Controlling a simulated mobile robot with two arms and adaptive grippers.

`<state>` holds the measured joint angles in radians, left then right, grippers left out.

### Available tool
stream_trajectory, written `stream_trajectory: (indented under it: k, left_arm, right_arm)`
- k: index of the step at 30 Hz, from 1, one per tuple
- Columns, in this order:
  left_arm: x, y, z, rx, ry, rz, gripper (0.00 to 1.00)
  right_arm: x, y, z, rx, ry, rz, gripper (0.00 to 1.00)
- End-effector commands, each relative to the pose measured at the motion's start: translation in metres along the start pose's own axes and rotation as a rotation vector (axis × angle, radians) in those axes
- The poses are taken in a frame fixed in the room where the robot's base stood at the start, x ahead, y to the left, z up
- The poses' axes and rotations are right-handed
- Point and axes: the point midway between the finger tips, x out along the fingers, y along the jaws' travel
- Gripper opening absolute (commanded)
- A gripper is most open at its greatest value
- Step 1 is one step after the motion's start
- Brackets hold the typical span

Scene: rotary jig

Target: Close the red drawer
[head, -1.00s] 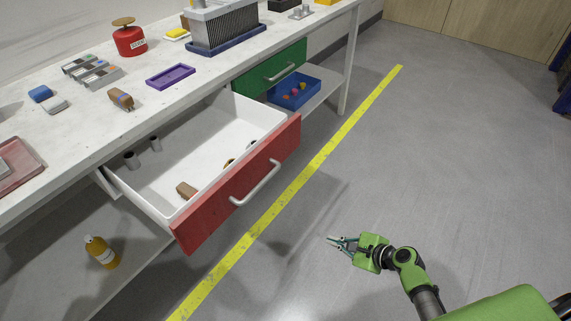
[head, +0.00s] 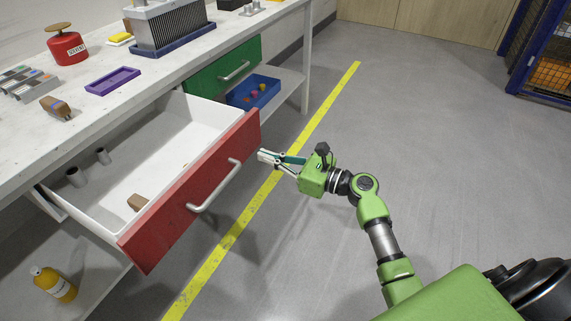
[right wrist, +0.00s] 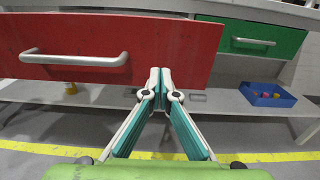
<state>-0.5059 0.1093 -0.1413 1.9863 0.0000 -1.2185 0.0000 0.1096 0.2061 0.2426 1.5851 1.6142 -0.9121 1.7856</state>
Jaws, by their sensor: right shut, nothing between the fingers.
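The red drawer (head: 178,206) stands pulled out from under the workbench, its white inside showing. A grey bar handle (head: 215,186) is on its front. Inside are a brown block (head: 137,202) and two grey cylinders at the back left. My right gripper (head: 262,156) is shut and empty, in front of the drawer's right end; I cannot tell if it touches. In the right wrist view the red front (right wrist: 185,52) fills the upper left, and the shut fingertips (right wrist: 160,72) overlap its lower part, right of the handle. My left gripper is not in view.
The green drawer (head: 225,68) beside it is shut or nearly so. A blue bin (head: 252,92) with small coloured pieces sits on the lower shelf. A yellow bottle (head: 55,285) stands below the red drawer. The floor right of the yellow line (head: 330,105) is clear.

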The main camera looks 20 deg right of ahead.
Motion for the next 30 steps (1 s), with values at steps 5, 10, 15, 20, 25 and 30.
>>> stream_trajectory:
  k: [5, 10, 15, 20, 25, 30]
  left_arm:
    - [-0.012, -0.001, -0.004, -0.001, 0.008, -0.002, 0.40]
    - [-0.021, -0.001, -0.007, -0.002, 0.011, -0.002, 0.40]
    - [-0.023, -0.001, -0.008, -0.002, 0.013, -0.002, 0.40]
    - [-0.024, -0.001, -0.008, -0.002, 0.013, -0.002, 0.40]
    - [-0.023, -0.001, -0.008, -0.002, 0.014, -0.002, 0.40]
    - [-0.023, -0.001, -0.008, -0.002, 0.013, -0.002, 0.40]
  right_arm:
    - [0.031, 0.000, -0.001, 0.000, 0.000, 0.001, 0.00]
    - [0.045, 0.000, -0.001, 0.001, 0.001, -0.001, 0.00]
    - [0.049, 0.000, -0.001, -0.001, 0.002, -0.001, 0.00]
    - [0.049, 0.000, -0.001, -0.001, 0.002, -0.001, 0.00]
    - [0.050, 0.000, -0.001, -0.001, 0.001, -0.001, 0.00]
    - [0.064, 0.001, 0.000, 0.001, 0.000, 0.001, 0.00]
